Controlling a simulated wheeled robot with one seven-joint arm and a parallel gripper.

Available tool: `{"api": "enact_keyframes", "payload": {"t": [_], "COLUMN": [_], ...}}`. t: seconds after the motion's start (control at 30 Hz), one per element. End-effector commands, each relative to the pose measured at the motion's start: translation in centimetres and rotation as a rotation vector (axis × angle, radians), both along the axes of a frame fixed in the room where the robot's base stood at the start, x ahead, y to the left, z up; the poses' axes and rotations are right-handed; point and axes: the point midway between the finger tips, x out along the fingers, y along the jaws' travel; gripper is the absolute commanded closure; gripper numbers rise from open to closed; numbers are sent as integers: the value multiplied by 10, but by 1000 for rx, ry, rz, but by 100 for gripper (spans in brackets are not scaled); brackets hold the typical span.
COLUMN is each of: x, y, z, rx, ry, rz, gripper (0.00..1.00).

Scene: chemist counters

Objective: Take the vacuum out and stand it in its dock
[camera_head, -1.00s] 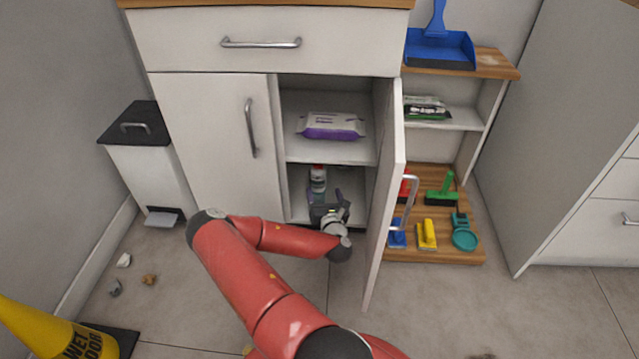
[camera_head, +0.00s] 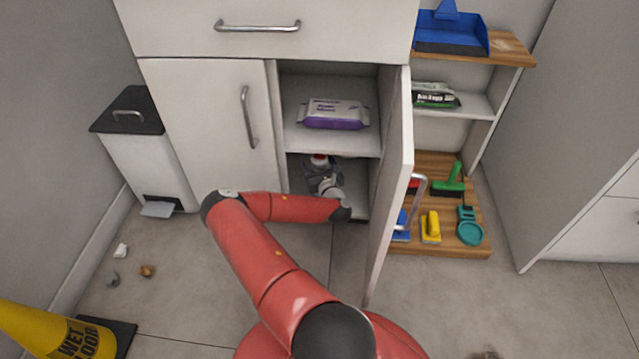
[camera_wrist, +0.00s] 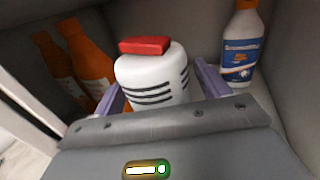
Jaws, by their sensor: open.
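The vacuum appears to be the white body with dark slots and a red top (camera_wrist: 152,80) in the wrist view. It stands upright in the lower cabinet compartment (camera_head: 355,188), and its red top (camera_head: 319,159) shows in the head view. My gripper (camera_wrist: 157,76) is open, with one lilac finger on each side of the white body. I cannot tell whether the fingers touch it. In the head view my gripper (camera_head: 321,176) is inside the lower compartment and hides most of the vacuum. I cannot make out a dock in these frames.
Orange bottles (camera_wrist: 88,62) stand left of the vacuum and a blue-labelled bottle (camera_wrist: 240,45) stands at right. The cabinet door (camera_head: 392,190) is open close to my arm's right. A wipes pack (camera_head: 335,114) lies on the shelf above.

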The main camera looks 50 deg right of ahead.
Motion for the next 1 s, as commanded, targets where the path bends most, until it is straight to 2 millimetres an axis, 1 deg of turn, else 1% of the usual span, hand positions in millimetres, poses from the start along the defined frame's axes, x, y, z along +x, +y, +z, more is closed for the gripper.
{"api": "enact_keyframes", "payload": {"t": [0.17,0.73,1.0], "x": [0,0,0], "y": [0,0,0], "z": [0,0,2], "rx": [0,0,-2], "ry": [0,1,-2], "rz": [0,0,0], "gripper": [25,100,100]}}
